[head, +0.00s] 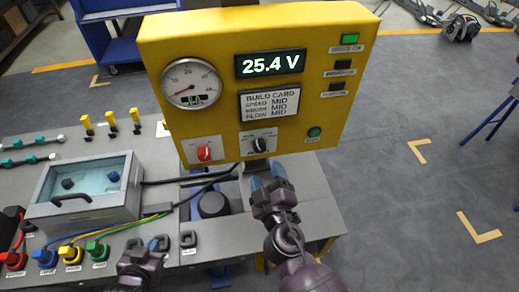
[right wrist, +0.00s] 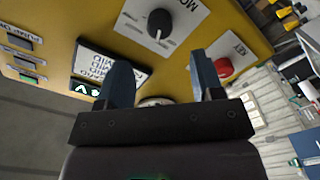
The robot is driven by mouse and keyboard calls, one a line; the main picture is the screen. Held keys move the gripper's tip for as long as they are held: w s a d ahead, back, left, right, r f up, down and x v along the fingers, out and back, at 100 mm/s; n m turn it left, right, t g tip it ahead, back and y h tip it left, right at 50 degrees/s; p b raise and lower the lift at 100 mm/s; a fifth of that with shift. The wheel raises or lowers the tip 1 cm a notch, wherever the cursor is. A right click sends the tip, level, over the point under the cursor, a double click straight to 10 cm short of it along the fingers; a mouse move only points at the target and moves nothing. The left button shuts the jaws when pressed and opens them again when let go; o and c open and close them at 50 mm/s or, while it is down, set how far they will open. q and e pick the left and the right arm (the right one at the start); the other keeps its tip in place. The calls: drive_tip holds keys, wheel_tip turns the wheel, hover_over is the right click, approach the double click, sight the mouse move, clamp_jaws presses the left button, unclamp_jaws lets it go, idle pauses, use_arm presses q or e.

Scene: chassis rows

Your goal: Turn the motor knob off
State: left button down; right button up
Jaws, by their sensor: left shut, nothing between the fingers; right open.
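The black motor knob (head: 259,145) sits on a white label plate low on the front of the yellow box (head: 210,90). It also shows in the right wrist view (right wrist: 158,22), beside a label partly reading "MO", with a white mark on the knob. My right gripper (head: 268,178) is just below the knob in the head view, with blue fingers apart. In the right wrist view its fingers (right wrist: 161,72) are open and empty, and the knob lies beyond them, not between them. My left gripper (head: 150,246) is shut and empty low over the bench's front edge.
A red key knob (head: 204,153) is left of the motor knob. The box also carries a gauge (head: 191,83), a 25.4 V display (head: 271,64), a build card (head: 269,104) and green and black buttons. A clear-lidded case (head: 88,185) and coloured connectors occupy the bench's left.

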sight(260, 150)
drive_tip(key=w, duration=0.2)
drive_tip(key=w+a, duration=0.1)
drive_tip(key=w, duration=0.2)
drive_tip(key=w+p, duration=0.1)
drive_tip(key=w, duration=0.1)
drive_tip(key=shift+w+a, duration=0.25)
drive_tip(key=shift+w, duration=0.1)
drive_tip(key=c, duration=0.9)
